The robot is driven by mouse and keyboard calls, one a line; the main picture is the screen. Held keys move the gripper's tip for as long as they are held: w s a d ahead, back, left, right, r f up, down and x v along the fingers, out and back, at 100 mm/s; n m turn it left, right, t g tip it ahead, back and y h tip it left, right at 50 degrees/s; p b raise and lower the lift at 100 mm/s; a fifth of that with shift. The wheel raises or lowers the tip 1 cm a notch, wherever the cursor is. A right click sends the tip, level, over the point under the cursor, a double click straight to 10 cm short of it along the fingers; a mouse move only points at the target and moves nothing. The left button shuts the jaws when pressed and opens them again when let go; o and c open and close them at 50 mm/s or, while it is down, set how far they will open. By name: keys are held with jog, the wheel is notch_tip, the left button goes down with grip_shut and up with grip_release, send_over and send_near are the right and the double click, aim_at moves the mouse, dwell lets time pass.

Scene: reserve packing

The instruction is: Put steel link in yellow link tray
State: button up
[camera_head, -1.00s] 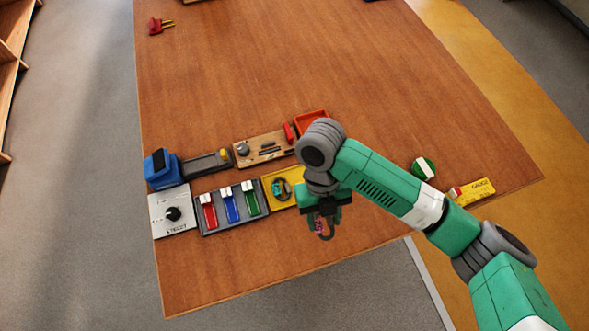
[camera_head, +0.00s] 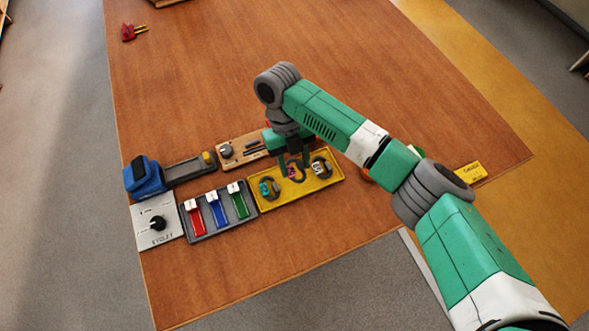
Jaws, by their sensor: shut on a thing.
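The yellow link tray (camera_head: 287,203) lies near the front edge of the table. My gripper (camera_head: 296,173) points down over the middle of the tray and is shut on a grey steel link with a pink mark (camera_head: 293,171). I cannot tell whether this link touches the tray floor. A dark link with a teal mark (camera_head: 269,189) lies in the left part of the tray. Another with a white mark (camera_head: 321,167) lies in the right part. My gripper and arm hide some of the tray's back edge.
A grey panel with red, blue and green sliders (camera_head: 216,212) adjoins the tray's left side. A knob plate (camera_head: 156,223) and a blue device (camera_head: 142,175) stand further left. A wooden tool board (camera_head: 233,152) is behind. A yellow gauge block (camera_head: 469,173) lies right.

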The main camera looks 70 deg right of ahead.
aim_at(295, 170)
jog(key=shift+f, duration=1.75)
jog(key=shift+f, duration=0.1)
jog(key=shift+f+b, duration=0.15)
jog(key=shift+b, duration=0.2)
jog(key=o, duration=1)
jog(key=shift+o, duration=0.2)
jog(key=p+v, duration=0.2)
jog(key=v, duration=1)
jog(key=shift+r, duration=0.25)
